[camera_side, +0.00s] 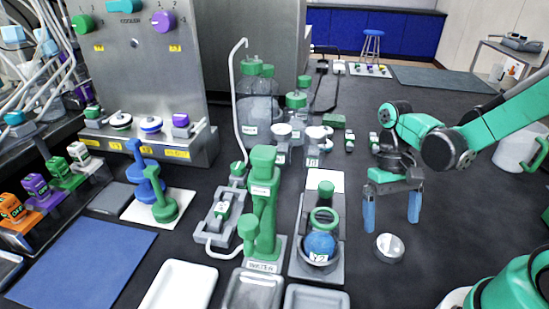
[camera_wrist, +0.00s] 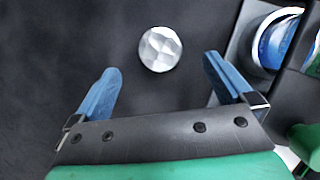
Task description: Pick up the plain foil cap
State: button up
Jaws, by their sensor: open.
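The plain foil cap (camera_side: 389,247) is a small silvery round piece lying on the dark bench top, right of the flask marked V2. In the wrist view the foil cap (camera_wrist: 160,49) shows a faceted, crinkled surface and lies beyond my fingertips, roughly centred between them. My gripper (camera_side: 391,226) has two blue fingers pointing down, spread wide and empty. In the side view the fingertips are just behind and above the cap, apart from it. The fingers also show in the wrist view (camera_wrist: 162,75), one on each side.
The flask marked V2 (camera_side: 320,246) stands on a grey stand left of the cap, and its blue part shows at the wrist view's upper right. A green pump-like unit (camera_side: 262,205) marked WATER stands further left. The bench around the cap is clear.

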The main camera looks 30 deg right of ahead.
aim_at(391, 244)
jog(key=shift+x, duration=2.4)
jog(key=c, duration=1.3)
jog(key=shift+r, duration=0.1)
